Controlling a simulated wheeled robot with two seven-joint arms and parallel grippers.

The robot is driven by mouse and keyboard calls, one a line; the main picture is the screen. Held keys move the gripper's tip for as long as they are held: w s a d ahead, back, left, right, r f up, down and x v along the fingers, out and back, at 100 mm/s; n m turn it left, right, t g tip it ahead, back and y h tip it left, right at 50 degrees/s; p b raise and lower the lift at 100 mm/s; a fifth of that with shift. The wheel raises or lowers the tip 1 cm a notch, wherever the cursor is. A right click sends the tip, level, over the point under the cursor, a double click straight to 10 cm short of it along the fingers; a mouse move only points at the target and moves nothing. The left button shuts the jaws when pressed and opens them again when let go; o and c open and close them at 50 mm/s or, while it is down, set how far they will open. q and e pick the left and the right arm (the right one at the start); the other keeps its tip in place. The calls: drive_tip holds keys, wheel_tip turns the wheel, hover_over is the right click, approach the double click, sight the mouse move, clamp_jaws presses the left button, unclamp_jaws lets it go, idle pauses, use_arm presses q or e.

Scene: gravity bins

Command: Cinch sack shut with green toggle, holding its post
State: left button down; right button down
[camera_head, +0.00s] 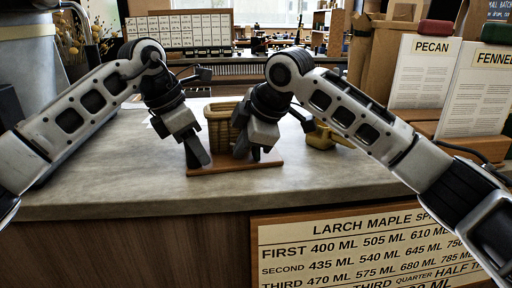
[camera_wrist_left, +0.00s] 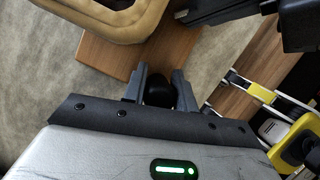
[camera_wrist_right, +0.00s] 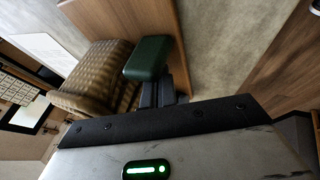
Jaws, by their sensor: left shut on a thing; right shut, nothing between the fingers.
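A tan woven sack (camera_head: 220,128) stands on a brown wooden board (camera_head: 235,168) on the counter. Its rounded rim (camera_wrist_left: 118,22) shows in the left wrist view, and its woven side (camera_wrist_right: 98,75) in the right wrist view. My left gripper (camera_head: 207,164) is at the board's left part; in the left wrist view its fingers are shut on a dark round-topped post (camera_wrist_left: 158,88). My right gripper (camera_head: 256,157) is at the right side of the sack, shut and empty. The green toggle (camera_wrist_right: 148,58) is right at its fingertips beside the sack; I cannot tell whether they touch.
A yellow object (camera_head: 320,138) stands on the counter to the right. Signs marked PECAN (camera_head: 426,75) and FENNEL (camera_head: 478,95) stand at the right. The front of the counter (camera_head: 140,185) is clear.

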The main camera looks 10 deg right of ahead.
sight(265, 159)
use_arm(q)
drive_tip(key=shift+f, duration=0.25)
use_arm(e)
drive_tip(key=shift+w+d, duration=0.15)
drive_tip(key=shift+d, duration=1.15)
drive_tip(key=shift+w+d, duration=0.15)
drive_tip(key=shift+d, duration=1.1)
drive_tip(key=shift+a, duration=0.15)
drive_tip(key=shift+r, duration=1.75)
drive_tip(key=shift+s+a+r, duration=0.1)
drive_tip(key=shift+a+r, duration=0.15)
drive_tip(key=shift+r, duration=0.65)
drive_tip(key=shift+a+r, duration=0.25)
drive_tip(key=shift+r, duration=0.6)
use_arm(q)
drive_tip(key=c, duration=1)
unclamp_jaws()
drive_tip(key=shift+c, duration=0.2)
drive_tip(key=shift+r, duration=0.1)
